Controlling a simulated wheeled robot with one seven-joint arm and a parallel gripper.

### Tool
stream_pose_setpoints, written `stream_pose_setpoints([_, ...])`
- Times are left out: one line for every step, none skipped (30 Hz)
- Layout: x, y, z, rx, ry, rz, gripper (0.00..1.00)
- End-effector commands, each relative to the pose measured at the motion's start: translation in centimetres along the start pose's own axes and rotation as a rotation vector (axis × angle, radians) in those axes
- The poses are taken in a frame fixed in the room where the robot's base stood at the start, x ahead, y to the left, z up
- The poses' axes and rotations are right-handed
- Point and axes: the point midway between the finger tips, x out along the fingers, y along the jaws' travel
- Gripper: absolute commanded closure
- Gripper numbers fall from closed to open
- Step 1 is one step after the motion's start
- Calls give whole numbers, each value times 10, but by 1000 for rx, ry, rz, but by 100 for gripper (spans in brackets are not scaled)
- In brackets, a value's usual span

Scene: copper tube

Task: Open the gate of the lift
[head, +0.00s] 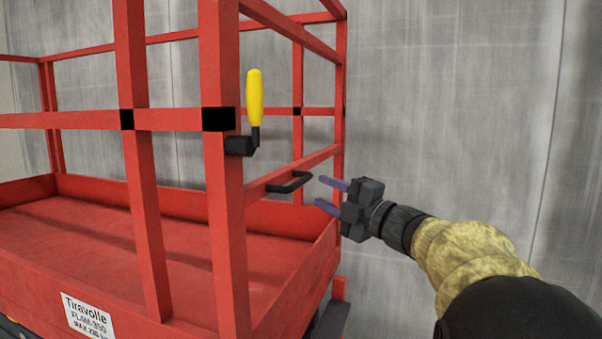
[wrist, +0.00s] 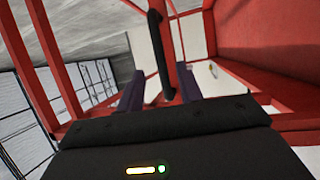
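The red lift (head: 60,225) stands at the left in the head view. Its gate (head: 305,160) is the railed end side and looks closed. A black bar handle (head: 288,183) is fixed to the gate's middle rail; it also shows in the wrist view (wrist: 158,55). A yellow-gripped lever (head: 254,98) stands upright at the near post. My gripper (head: 319,191) is open and empty, its two purple fingers pointing at the handle from the right, with the tips just short of it. In the wrist view, the handle lies between my fingers (wrist: 160,85).
A grey panelled wall (head: 450,110) stands behind the lift and my arm. The lift's near post (head: 222,180) and rails stand left of my gripper. Windows (wrist: 95,85) show at the left in the wrist view. The space right of the gate looks free.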

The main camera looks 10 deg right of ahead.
Motion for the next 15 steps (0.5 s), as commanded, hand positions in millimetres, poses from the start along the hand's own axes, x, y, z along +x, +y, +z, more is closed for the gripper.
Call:
stream_pose_setpoints([11,3,-1,2,3,-3,64])
stream_pose_setpoints([16,3,-1,2,3,-2,64])
stream_pose_setpoints([23,3,-1,1,3,-2,64])
stream_pose_setpoints([29,3,-1,1,3,-3,64])
stream_pose_setpoints([34,3,-1,1,3,-3,64])
stream_pose_setpoints([41,4,-1,2,3,-2,64])
stream_pose_setpoints([46,3,-1,2,3,-2,64])
stream_pose_setpoints([52,3,-1,1,3,-3,64])
stream_pose_setpoints([58,3,-1,1,3,-2,64])
stream_pose_setpoints([62,3,-1,1,2,-2,64])
stream_pose_setpoints([65,2,-1,1,2,-2,64])
stream_pose_setpoints([69,2,-1,1,2,-1,64])
stream_pose_setpoints([72,2,-1,0,2,-1,64])
stream_pose_setpoints([74,2,-1,1,2,-1,64])
stream_pose_setpoints([76,1,-1,1,2,-1,64])
